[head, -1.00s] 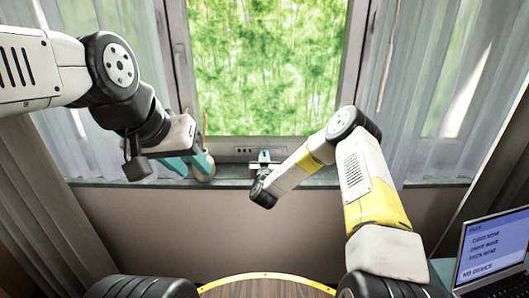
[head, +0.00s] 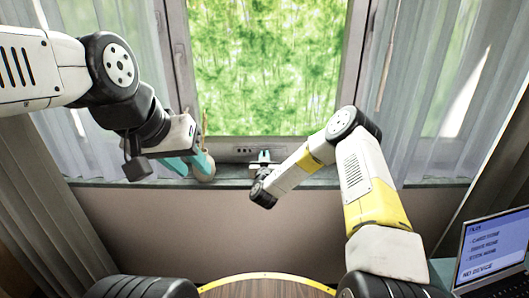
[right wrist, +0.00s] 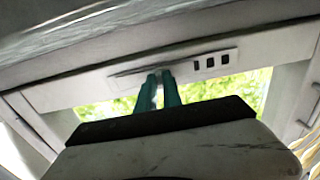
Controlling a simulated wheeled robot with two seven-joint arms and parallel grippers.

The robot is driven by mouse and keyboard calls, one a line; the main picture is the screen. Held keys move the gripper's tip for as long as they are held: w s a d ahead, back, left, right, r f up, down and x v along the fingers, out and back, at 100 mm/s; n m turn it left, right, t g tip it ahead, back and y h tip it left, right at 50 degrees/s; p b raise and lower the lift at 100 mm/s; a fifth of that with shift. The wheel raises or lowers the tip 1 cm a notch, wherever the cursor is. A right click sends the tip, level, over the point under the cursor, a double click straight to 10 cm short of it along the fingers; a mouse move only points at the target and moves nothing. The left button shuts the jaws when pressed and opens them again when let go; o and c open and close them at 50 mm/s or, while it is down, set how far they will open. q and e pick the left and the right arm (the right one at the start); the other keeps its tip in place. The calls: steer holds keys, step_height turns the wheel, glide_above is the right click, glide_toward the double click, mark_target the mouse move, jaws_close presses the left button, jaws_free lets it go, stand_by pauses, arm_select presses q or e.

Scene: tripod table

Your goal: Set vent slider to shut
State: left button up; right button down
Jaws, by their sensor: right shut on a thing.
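The vent strip (right wrist: 195,68) is a pale plate on the window frame, with several dark slots to the right in the right wrist view. It also shows under the glass in the head view (head: 243,150). My right gripper (right wrist: 158,82) has its teal fingers close together at the strip, shut on the vent slider, left of the dark slots. The slider itself is mostly hidden between the fingers. In the head view my right gripper (head: 264,158) is at the sill, at the strip's right part. My left gripper (head: 188,164) is open, with its teal fingers apart, at the sill's left.
A tan vase-like object (head: 206,177) stands on the window sill (head: 330,177), close behind my left gripper's fingers. Sheer curtains (head: 425,90) hang at both sides. A laptop (head: 492,250) is at the lower right.

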steer(key=a, duration=0.7)
steer(key=shift+a, duration=0.3)
steer(key=c, duration=1.5)
jaws_free()
steer(key=shift+a, duration=0.1)
steer(key=s, duration=0.8)
steer(key=shift+w, duration=0.1)
